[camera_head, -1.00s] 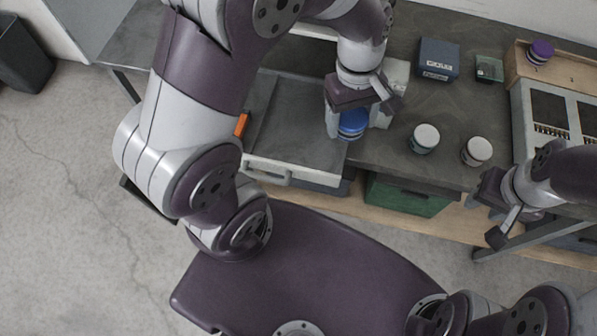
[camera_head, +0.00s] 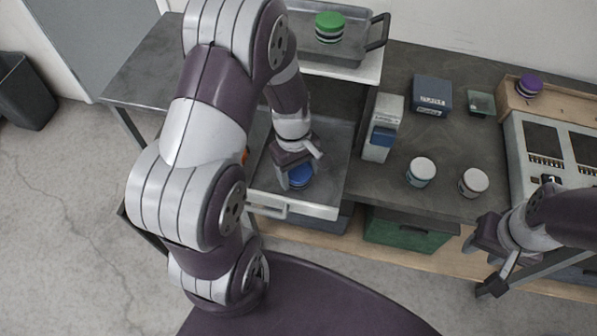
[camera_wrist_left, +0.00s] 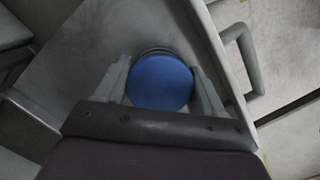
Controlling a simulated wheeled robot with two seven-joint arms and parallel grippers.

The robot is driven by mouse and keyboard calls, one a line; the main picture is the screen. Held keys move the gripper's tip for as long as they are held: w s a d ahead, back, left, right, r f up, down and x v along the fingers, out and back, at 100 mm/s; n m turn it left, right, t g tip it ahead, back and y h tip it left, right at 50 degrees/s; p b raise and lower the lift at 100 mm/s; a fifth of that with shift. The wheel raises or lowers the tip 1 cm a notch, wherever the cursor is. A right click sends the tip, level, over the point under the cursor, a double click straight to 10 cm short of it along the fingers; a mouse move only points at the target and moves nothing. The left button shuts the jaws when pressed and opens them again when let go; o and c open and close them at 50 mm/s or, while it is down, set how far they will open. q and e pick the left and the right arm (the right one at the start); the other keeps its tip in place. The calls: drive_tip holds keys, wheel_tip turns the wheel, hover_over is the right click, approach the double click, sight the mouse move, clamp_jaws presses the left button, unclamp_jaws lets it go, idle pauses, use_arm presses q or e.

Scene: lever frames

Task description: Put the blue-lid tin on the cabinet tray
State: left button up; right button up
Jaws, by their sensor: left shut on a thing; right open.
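The blue-lid tin (camera_head: 300,177) is in my left gripper (camera_head: 296,180), over the open grey drawer (camera_head: 325,209) of the cabinet. In the left wrist view the blue lid (camera_wrist_left: 160,82) sits between the two fingers, which close on its sides. I cannot tell whether the tin touches the drawer floor. A dark tray (camera_head: 345,55) with a handle stands on top of the cabinet and holds a green-lid tin (camera_head: 330,24). My right gripper (camera_head: 482,262) is open and empty, in front of the worktop's right part.
A white-and-blue box (camera_head: 384,128) stands right of the drawer. Two white-lid tins (camera_head: 420,171) (camera_head: 473,182), a dark blue box (camera_head: 432,95) and a small green glass box (camera_head: 481,103) are on the worktop (camera_head: 440,136). A purple-lid tin (camera_head: 529,85) is at the far right.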

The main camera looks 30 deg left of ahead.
use_arm(q)
drive_tip(key=shift+f, duration=0.3)
drive_tip(key=o, duration=1.1)
drive_tip(key=shift+f, duration=0.1)
